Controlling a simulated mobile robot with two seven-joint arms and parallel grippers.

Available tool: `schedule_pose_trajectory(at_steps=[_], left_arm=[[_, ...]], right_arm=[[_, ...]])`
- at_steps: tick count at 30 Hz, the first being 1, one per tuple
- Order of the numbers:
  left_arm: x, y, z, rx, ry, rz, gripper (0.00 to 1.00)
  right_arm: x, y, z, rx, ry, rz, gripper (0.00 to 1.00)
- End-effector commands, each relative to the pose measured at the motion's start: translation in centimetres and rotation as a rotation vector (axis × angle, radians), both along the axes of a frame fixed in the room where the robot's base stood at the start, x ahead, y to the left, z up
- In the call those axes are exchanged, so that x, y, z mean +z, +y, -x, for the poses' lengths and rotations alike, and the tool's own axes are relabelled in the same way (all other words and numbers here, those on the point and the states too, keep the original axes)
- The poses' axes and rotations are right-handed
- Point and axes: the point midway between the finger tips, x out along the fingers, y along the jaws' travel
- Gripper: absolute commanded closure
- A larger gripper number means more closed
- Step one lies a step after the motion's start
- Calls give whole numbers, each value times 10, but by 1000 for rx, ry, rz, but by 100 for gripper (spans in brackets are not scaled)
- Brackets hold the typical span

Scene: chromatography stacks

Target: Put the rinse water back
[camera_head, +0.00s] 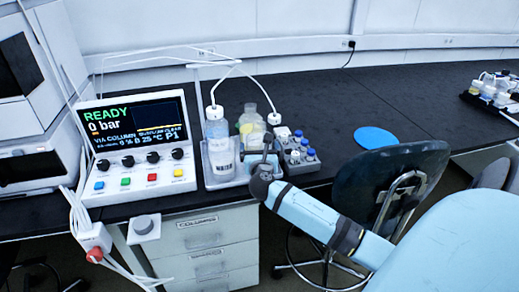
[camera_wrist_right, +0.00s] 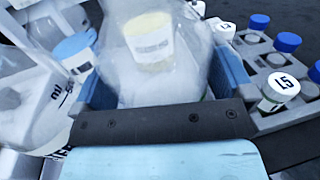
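A clear bottle (camera_head: 250,126) with a yellow patch stands at the back of the grey tray (camera_head: 222,180). A labelled bottle (camera_head: 219,155) with a white cap and tube stands left of it. I cannot tell which one holds rinse water. My right gripper (camera_head: 268,148) is at the tray's right front. In the right wrist view, its blue fingers (camera_wrist_right: 165,92) are apart, on either side of a clear bottle (camera_wrist_right: 188,70); a yellow-topped labelled item shows through or in it. Whether they press on the bottle is unclear. My left gripper is out of view.
A grey rack (camera_head: 298,160) of blue- and white-capped vials stands close right of the tray. The control unit (camera_head: 140,145) stands left. White tubing arches overhead to a white cap (camera_head: 274,118). A blue disc (camera_head: 375,138) lies on open bench; a chair (camera_head: 385,185) stands in front.

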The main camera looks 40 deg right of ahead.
Motion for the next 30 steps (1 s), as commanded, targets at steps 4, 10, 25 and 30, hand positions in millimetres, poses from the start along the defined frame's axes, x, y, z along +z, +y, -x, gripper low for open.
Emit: schedule_pose_trajectory(at_steps=[4, 10, 25, 30], left_arm=[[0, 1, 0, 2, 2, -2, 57], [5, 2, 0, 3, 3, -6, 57], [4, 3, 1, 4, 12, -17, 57], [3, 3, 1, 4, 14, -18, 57]], right_arm=[[3, 4, 4, 1, 1, 0, 0], [3, 28, 32, 2, 2, -3, 0], [0, 78, 92, 6, -2, -19, 0], [-42, 110, 110, 81, -61, -376, 0]])
